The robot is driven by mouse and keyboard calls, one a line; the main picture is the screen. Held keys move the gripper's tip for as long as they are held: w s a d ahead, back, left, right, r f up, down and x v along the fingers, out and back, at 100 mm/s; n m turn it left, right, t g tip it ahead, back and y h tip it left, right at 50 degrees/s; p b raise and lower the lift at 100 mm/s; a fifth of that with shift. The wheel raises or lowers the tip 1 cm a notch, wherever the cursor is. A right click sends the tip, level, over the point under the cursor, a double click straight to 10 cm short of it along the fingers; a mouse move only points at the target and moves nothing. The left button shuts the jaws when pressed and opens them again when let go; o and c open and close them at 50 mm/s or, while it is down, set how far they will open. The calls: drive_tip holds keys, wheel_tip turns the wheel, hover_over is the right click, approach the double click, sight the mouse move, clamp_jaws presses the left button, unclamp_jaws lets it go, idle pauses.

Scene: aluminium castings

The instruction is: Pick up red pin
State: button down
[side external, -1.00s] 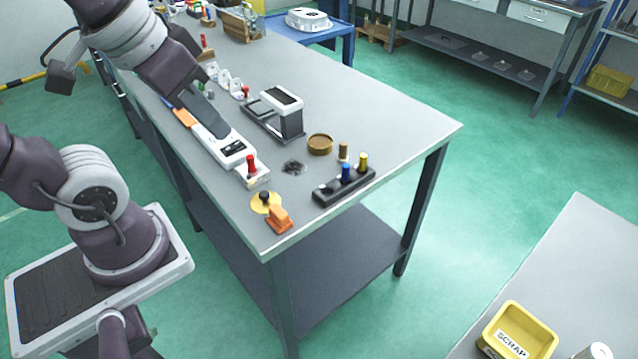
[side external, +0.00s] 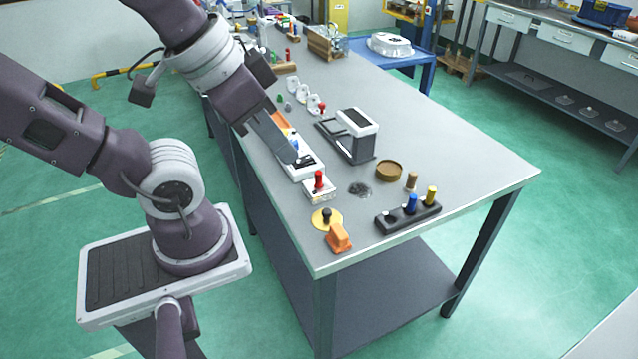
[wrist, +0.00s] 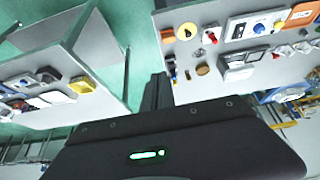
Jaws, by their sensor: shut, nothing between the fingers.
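A red pin (side external: 319,178) stands upright on a small white block (side external: 320,193) near the table's left edge in the side view. A small red spot, probably this pin, shows in the wrist view (wrist: 213,37). My gripper (side external: 296,158) is shut and empty. In the side view its tip overlaps the white device (side external: 306,171) just behind the red pin, apart from the pin; its exact height is hard to tell. Another red-topped piece (side external: 322,107) stands farther back beside the white brackets.
A black holder (side external: 395,221) with blue and yellow pins, a brown round dish (side external: 389,170), a yellow disc with a black knob (side external: 327,218) and an orange block (side external: 338,238) lie nearby. A grey-and-white device (side external: 355,135) stands behind. The table's right side is clear.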

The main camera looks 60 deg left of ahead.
drive_tip(key=c, duration=1.3)
unclamp_jaws()
drive_tip(key=m+g+y, duration=0.5)
drive_tip(key=m+y, duration=0.7)
drive_tip(key=m, duration=0.4)
hover_over(320, 176)
drive_tip(key=s+d, duration=0.5)
wheel_tip(320, 176, down, 16)
drive_tip(key=w+f+m+t, duration=0.2)
drive_tip(key=f+m, duration=0.1)
drive_tip(key=w+f+m+y, duration=0.1)
drive_tip(key=f, duration=0.1)
drive_tip(key=shift+w+f+m+t, duration=0.15)
drive_tip(key=shift+f+m+t, duration=0.1)
drive_tip(key=shift+m+t, duration=0.15)
drive_tip(key=x, duration=0.7)
drive_tip(key=shift+w+d+f, duration=0.1)
drive_tip(key=shift+w+f, duration=0.05)
drive_tip(key=shift+f, duration=0.1)
